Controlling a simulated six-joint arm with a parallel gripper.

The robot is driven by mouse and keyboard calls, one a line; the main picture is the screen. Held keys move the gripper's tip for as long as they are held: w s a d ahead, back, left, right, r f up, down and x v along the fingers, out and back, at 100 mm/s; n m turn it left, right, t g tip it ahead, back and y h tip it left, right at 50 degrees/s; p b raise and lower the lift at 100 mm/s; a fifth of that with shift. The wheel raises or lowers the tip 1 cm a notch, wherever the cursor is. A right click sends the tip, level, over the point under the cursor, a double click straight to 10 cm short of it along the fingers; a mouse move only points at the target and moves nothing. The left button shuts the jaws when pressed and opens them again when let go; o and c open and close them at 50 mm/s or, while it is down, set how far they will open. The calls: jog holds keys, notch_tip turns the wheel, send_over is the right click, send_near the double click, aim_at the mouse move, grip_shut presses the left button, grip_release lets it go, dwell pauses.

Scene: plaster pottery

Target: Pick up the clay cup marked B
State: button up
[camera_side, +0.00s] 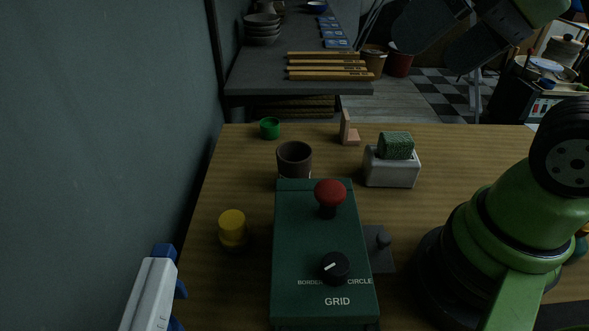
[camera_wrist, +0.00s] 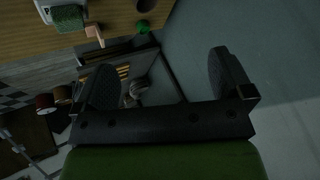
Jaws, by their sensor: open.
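A brown clay cup (camera_side: 294,158) stands upright on the wooden table in the side view, behind the green control box, which hides its lower part. No letter B can be made out on it. A dark round shape at the top edge of the wrist view (camera_wrist: 146,5) appears to be the same cup. My gripper (camera_wrist: 161,62) is open and empty, its two dark fingers wide apart. In the side view my gripper (camera_side: 428,48) is high at the upper right, well above and apart from the cup.
The green box (camera_side: 290,225) with a red knob stands in front of the cup. A wall runs along the left.

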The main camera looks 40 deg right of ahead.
jog(key=w+n+g, duration=0.2)
jog(key=w+n, duration=0.2)
jog(key=w, duration=0.3)
jog(key=n+g+h, duration=0.2)
jog(key=n+g, duration=0.3)
jog(key=n, duration=0.5)
send_over(294, 160)
jog(key=s+a, duration=0.2)
notch_tip(294, 160, down, 21)
jog(key=shift+d+f, duration=0.1)
jog(key=shift+f, duration=2.85)
jog(key=c, duration=1.1)
